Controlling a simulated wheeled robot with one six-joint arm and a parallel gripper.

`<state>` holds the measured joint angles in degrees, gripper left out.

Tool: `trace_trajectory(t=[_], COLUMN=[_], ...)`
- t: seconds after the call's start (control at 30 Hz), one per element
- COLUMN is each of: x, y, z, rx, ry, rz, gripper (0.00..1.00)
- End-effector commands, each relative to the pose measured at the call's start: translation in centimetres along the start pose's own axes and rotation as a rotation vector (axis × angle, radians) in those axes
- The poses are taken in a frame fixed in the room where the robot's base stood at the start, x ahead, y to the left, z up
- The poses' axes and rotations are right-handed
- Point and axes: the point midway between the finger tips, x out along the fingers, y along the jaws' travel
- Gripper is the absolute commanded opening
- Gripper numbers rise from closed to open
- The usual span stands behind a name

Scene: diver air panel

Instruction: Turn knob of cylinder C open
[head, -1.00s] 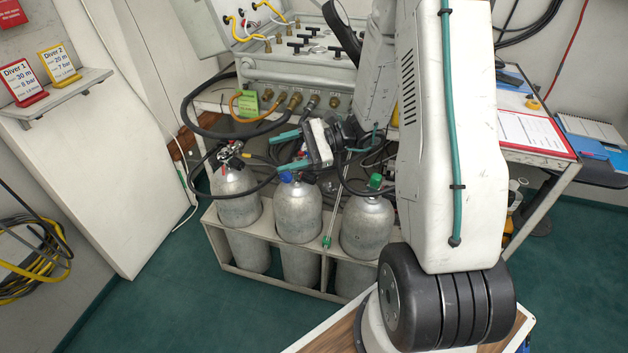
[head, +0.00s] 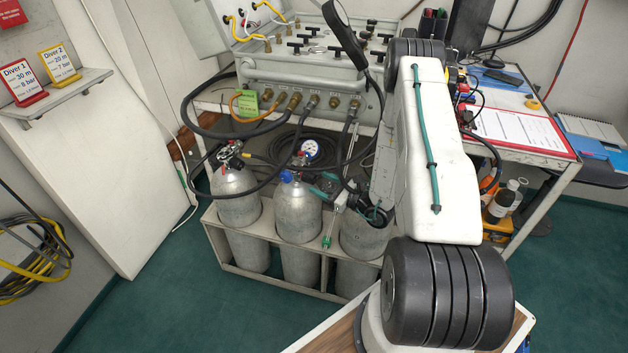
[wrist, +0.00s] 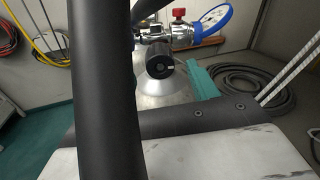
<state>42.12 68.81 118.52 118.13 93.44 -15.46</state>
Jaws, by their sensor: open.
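Three grey gas cylinders stand in a low rack: left (head: 237,198), middle (head: 298,212) and right (head: 362,238). I can read no letter on them, so I cannot tell which is C. The middle one has a blue part at its neck and a gauge (head: 310,148) behind. My gripper (head: 322,186) is open, its teal fingers pointing left near the middle cylinder's top. My wrist and forearm hide the right cylinder's valve.
Black hoses (head: 275,185) loop from the panel (head: 300,85) above the cylinders. A dark upright bar crosses the wrist view's left. The rack (head: 270,283) fronts open green floor.

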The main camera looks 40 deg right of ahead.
Motion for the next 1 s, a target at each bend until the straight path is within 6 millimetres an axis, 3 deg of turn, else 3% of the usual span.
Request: trace_trajectory(t=[0.2, 0.57, 0.6, 0.77, 1.0], x=[3.1, 3.9, 3.9, 3.9, 3.8], y=[0.1, 0.1, 0.1, 0.0, 0.0], z=[0.1, 0.1, 0.1, 0.1, 0.1], rx=[-0.001, 0.0, 0.0, 0.0, -0.01], ry=[-0.001, -0.001, -0.001, -0.001, -0.001], rz=[0.003, 0.002, 0.002, 0.001, 0.001], gripper=[0.59, 0.59, 0.56, 0.14, 0.14])
